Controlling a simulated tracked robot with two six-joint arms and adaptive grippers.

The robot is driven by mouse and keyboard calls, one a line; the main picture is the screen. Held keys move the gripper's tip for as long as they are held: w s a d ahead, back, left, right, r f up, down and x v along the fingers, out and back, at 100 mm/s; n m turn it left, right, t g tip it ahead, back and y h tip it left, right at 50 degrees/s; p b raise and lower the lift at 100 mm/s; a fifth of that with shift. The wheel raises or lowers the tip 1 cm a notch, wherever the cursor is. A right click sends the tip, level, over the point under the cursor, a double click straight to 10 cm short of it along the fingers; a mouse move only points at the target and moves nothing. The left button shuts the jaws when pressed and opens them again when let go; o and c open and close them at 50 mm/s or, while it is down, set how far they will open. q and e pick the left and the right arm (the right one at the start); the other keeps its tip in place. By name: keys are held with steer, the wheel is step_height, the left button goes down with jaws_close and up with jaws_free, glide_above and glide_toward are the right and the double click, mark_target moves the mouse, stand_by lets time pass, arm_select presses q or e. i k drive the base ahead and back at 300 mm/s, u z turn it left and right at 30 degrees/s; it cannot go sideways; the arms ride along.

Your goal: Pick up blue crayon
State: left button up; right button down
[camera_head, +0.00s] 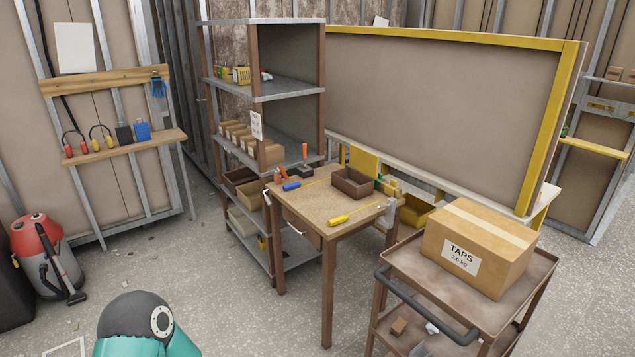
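I cannot make out a clear blue crayon. A small blue stick-like thing (291,186) lies on the left part of the wooden workbench (318,207); a thin shaft seems to run from it to the right, so it may be a screwdriver. It is too small to tell. No gripper is in view. A teal and dark rounded part of my own body shows at the bottom left, well away from the bench.
The bench also bears a yellow-handled tool (346,217) and an open brown box (352,182). A shelf rack (262,95) stands behind left. A trolley (400,259) with a TAPS carton (477,245) stands right. A red vacuum (40,245) is far left. The floor between is clear.

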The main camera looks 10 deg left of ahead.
mark_target(294, 185)
steer(key=u, duration=0.1)
steer(key=i, duration=0.9)
steer(key=u, duration=0.45)
steer(key=k, duration=1.1)
steer(key=u, duration=0.8)
steer(key=i, duration=1.7)
steer(key=u, duration=0.6)
steer(key=i, duration=1.35)
steer(key=z, duration=0.45)
steer(key=i, duration=1.2)
steer(key=z, duration=0.9)
